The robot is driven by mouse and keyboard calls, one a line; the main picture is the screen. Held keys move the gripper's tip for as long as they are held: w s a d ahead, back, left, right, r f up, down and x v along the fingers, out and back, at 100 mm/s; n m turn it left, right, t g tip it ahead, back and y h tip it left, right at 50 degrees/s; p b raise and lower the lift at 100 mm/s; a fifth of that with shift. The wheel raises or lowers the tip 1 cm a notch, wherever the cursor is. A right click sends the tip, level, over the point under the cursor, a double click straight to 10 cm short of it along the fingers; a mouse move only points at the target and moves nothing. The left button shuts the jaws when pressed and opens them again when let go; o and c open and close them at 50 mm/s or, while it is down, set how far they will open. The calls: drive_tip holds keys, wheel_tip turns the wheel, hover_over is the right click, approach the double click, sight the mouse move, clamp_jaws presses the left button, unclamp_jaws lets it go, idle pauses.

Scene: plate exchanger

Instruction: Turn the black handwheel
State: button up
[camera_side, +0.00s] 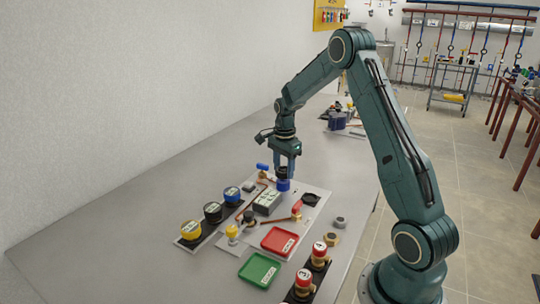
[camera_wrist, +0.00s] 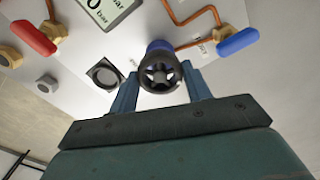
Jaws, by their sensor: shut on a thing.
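The black handwheel (camera_wrist: 160,74) is a round spoked wheel in the middle of the wrist view. A blue part (camera_wrist: 159,46) shows just behind it, and in the side view the blue part (camera_side: 283,185) sits right below my gripper. My gripper (camera_side: 284,173) points down over the grey panel. Its two blue fingers (camera_wrist: 160,85) stand on either side of the wheel and are shut on it. The wheel's contact with the fingertips is partly hidden by its rim.
Near the wheel are a red lever (camera_wrist: 35,38), a blue lever (camera_wrist: 237,41), a display box (camera_side: 267,203) and a black square holder (camera_wrist: 105,74). Red (camera_side: 279,240) and green (camera_side: 260,270) trays lie in front. Several capped fittings stand left. The table's left side is clear.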

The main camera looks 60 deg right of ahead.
sight(284, 169)
drive_tip(key=shift+d, duration=0.1)
drive_tip(key=o, duration=1)
drive_tip(key=shift+c, duration=0.2)
wheel_tip(284, 169, up, 14)
idle(0.3)
